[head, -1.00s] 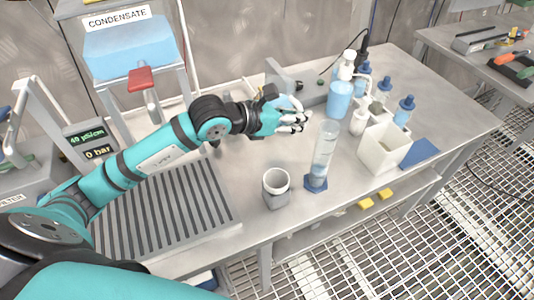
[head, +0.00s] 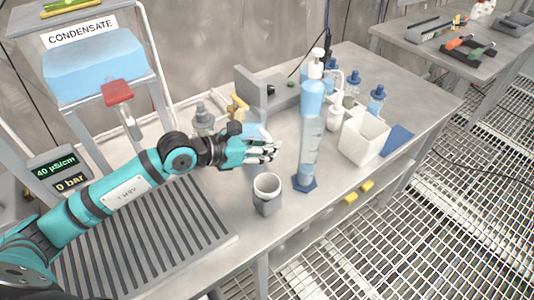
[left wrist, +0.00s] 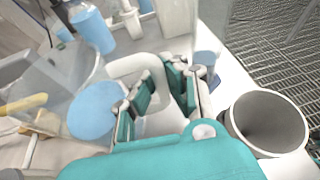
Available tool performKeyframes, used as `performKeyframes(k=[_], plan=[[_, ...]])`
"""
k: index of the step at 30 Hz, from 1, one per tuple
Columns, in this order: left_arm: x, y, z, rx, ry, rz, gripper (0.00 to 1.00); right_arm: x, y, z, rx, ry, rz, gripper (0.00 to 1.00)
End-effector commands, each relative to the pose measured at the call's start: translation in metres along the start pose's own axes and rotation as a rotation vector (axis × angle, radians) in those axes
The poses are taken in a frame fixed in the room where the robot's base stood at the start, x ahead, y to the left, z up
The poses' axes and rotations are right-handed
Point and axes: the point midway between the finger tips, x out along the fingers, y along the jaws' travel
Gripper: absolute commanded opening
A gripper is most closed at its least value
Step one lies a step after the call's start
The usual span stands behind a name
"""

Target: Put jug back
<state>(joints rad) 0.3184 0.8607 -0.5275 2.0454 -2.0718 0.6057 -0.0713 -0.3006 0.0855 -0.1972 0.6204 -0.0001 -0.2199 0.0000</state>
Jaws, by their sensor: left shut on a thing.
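The jug (head: 255,131) is clear, with pale blue liquid in it. It is partly hidden behind my left gripper (head: 268,150) in the head view. In the left wrist view the jug (left wrist: 92,108) is on the left, and its pale handle (left wrist: 128,66) runs to the fingers. My left gripper (left wrist: 160,95) is shut on the jug's handle. The jug is over the middle of the steel bench (head: 222,206), behind the grey-white cup (head: 267,189). I cannot tell whether its base touches the bench. My right gripper is not in view.
A tall measuring cylinder (head: 308,150) with a blue foot stands just right of the gripper. A white open box (head: 364,138) and several blue bottles stand farther right. A valve with a yellow handle (head: 238,106) is behind. A ribbed drain grid (head: 150,240) lies left.

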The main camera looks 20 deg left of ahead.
Motion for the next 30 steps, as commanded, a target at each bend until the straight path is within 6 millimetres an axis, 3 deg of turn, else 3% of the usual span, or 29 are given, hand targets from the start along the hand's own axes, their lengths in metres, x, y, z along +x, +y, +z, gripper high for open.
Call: performKeyframes(k=[5,17,18,23,30], plan=[[0.009,0.002,-0.021,0.0,-0.001,0.0,0.0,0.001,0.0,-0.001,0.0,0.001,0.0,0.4],[0.011,0.002,-0.026,0.0,-0.002,0.0,0.0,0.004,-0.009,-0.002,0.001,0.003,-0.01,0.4],[0.011,0.002,-0.026,-0.001,-0.001,0.0,0.1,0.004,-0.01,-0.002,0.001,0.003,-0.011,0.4],[0.011,0.002,-0.026,-0.001,-0.001,0.0,0.31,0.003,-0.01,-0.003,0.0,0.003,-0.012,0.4],[0.011,0.002,-0.025,0.0,-0.001,0.0,0.31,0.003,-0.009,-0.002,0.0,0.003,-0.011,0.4]])
